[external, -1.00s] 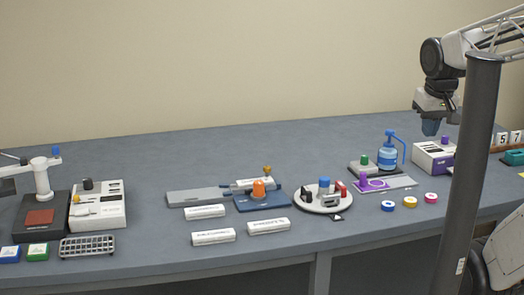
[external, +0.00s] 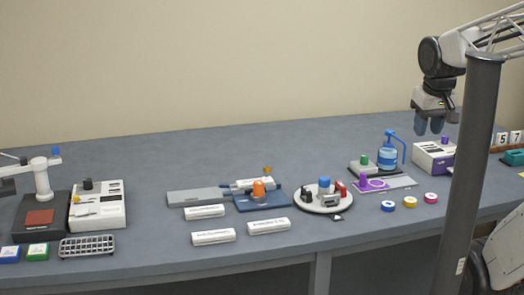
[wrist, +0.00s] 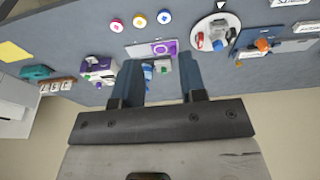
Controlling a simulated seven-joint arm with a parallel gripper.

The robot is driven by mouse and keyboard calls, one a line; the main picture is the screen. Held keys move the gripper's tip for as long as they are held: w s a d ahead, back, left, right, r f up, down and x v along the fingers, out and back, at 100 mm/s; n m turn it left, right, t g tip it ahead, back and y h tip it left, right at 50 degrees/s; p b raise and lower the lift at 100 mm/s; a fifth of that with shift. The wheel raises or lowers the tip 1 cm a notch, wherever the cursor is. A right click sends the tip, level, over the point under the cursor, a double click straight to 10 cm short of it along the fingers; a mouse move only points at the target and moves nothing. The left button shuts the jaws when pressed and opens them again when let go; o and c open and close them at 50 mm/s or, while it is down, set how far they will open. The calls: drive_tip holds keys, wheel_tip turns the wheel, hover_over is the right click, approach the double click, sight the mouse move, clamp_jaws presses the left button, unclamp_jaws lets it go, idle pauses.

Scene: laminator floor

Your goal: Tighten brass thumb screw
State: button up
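The brass thumb screw (external: 267,169) is a small gold-coloured knob at the back of the blue fixture (external: 262,203), behind an orange knob (external: 259,188). In the wrist view the blue fixture and the orange knob (wrist: 263,44) are at the upper right; a small gold spot (wrist: 239,63) beside them looks like the screw. My gripper (external: 429,127) is high above the right part of the bench, well to the right of the screw. Its two blue fingers are apart with nothing held, also in the wrist view (wrist: 160,72).
A round white tray (external: 323,207) stands just right of the fixture, with a blue knob and small blocks. A blue pump bottle (external: 389,152) and a white-and-purple box (external: 433,158) stand below my gripper. White labelled bars (external: 213,237) lie in front of the fixture.

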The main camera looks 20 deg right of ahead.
drive_tip(key=shift+o, duration=0.8)
drive_tip(key=shift+w+a, duration=0.1)
drive_tip(key=shift+w, duration=0.3)
drive_tip(key=n+g+h, duration=0.1)
drive_tip(key=n+h, duration=0.3)
drive_tip(key=n, duration=1.8)
hover_over(267, 167)
drive_tip(key=s+a, duration=0.1)
drive_tip(key=a, duration=0.2)
wheel_tip(267, 167, down, 15)
drive_tip(key=shift+a+f+n, duration=0.15)
drive_tip(key=shift+n, duration=0.15)
drive_tip(key=shift+f, duration=0.1)
drive_tip(key=shift+x, duration=3.8)
